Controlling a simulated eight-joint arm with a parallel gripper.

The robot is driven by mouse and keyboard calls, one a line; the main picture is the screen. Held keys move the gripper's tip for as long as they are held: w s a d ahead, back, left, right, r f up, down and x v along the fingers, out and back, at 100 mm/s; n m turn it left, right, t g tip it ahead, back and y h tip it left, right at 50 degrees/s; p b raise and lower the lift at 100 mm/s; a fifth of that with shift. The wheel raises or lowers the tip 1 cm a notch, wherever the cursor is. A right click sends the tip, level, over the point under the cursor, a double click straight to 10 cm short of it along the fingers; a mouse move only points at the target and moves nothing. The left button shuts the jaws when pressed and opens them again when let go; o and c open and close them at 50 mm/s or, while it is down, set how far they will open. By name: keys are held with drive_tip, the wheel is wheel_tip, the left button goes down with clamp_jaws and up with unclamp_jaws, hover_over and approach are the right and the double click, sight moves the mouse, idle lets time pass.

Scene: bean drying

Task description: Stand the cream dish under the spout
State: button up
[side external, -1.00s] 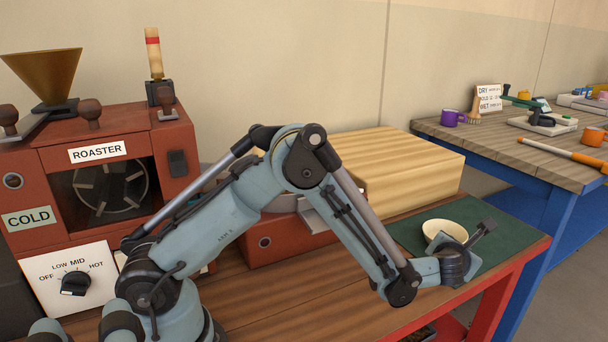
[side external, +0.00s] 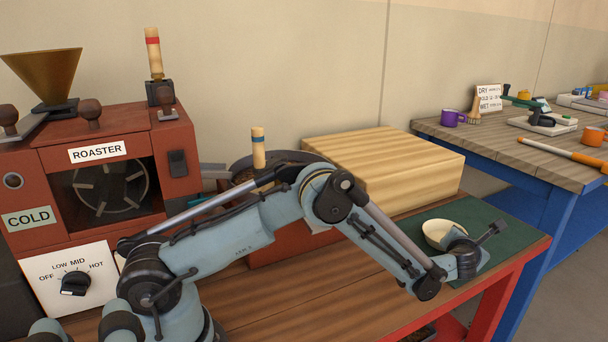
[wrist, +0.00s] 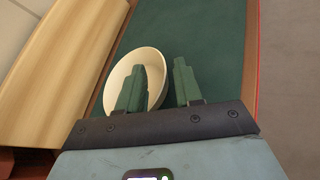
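The cream dish (side external: 436,232) stands upright on the green mat (side external: 400,232) at the right end of the bench. I cannot make out the spout; my arm covers part of the machine.
The red roaster (side external: 60,160) stands at the left. A large pale wooden block (side external: 400,170) sits behind the mat and left of the dish in the wrist view. The red bench edge (side external: 512,272) is close on the right. A second table (side external: 520,150) stands beyond.

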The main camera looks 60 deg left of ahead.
drive_tip(key=shift+x, duration=1.35)
drive_tip(key=shift+f, duration=0.1)
clamp_jaws()
